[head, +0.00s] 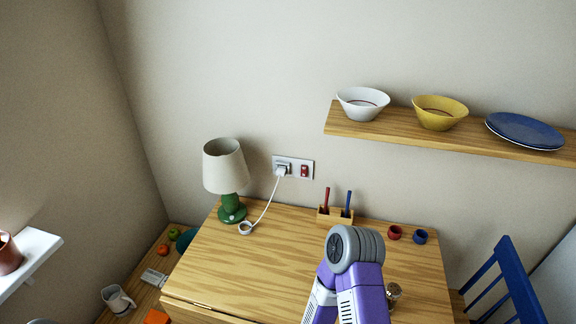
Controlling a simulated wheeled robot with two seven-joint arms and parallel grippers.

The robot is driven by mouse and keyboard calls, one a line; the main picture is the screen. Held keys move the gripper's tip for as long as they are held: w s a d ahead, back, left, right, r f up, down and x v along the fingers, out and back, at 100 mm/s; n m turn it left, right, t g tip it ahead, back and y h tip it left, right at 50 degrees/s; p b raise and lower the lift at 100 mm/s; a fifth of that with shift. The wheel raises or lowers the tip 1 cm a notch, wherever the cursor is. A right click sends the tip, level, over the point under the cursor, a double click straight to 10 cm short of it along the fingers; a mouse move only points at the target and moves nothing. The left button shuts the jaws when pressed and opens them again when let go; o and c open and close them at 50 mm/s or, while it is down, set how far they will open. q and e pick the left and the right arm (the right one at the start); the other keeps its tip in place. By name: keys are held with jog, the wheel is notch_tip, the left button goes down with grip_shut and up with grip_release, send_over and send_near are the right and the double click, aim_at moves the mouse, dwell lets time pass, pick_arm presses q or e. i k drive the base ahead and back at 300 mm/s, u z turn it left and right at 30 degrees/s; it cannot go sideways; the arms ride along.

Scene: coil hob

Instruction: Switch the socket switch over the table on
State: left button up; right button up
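The socket plate (312,160) is on the wall over the wooden table, between the lamp and the pen holder. A white plug (282,168) sits in its left half. The red socket switch (304,171) is in its right half; its on or off position is too small to tell. The plug's white cord (267,205) hangs down to the table by the lamp. A purple and grey arm of mine rises over the table's front, its grey joint below the pen holder. Neither gripper shows in the head view.
A green lamp (232,209) stands left of the socket on the table (240,265). A pen holder (335,216) and two small cups, red (394,232) and blue (420,236), stand right. A shelf (390,130) with bowls juts out upper right. A blue chair (515,280) stands right.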

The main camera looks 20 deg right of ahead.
aim_at(304, 168)
jog(key=u, duration=1.25)
jog(key=k, duration=0.8)
jog(key=z, duration=0.8)
jog(key=i, duration=0.5)
jog(key=u, duration=0.05)
